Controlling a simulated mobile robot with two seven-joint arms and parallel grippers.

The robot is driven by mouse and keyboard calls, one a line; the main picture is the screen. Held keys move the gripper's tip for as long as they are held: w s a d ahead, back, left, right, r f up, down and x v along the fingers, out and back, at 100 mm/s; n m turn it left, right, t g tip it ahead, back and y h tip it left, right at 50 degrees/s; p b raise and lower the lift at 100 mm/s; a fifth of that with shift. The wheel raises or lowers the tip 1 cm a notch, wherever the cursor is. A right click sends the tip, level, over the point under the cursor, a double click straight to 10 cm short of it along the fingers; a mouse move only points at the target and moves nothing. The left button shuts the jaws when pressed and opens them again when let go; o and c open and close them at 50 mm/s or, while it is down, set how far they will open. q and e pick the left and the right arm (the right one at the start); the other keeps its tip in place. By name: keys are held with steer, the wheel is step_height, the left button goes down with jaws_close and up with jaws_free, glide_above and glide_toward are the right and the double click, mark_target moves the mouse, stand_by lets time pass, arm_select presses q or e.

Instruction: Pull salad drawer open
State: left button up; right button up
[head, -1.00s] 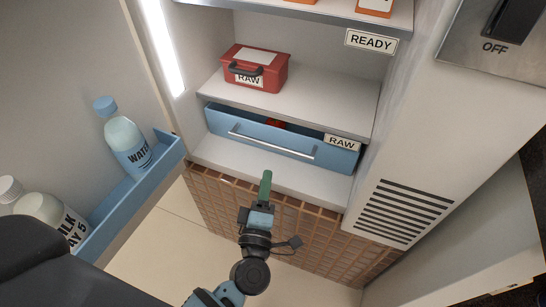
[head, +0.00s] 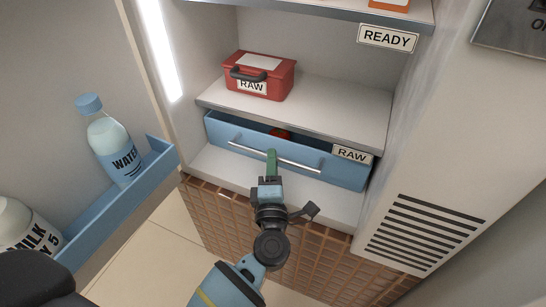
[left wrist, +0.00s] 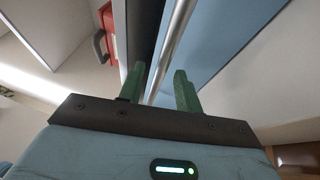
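The blue drawer (head: 345,173) labelled RAW sits under a shelf in the open fridge. A dark gap shows above its front, with a red item (head: 281,133) partly visible inside. Its silver bar handle (head: 240,147) runs across the front and also shows in the left wrist view (left wrist: 172,50). My left gripper (head: 271,160) is at the middle of the handle. In the left wrist view its green fingers (left wrist: 160,88) are apart, and the handle lines up between them; contact cannot be told. My right gripper is not in view.
A red box (head: 262,78) labelled RAW stands on the shelf above. The open fridge door at left carries a blue rack (head: 120,205) with a water bottle (head: 113,150) and a milk bottle (head: 25,228). A vented wall (head: 425,230) stands at right.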

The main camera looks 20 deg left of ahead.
arm_select(q)
steer(key=shift+x, duration=1.25)
jaws_close()
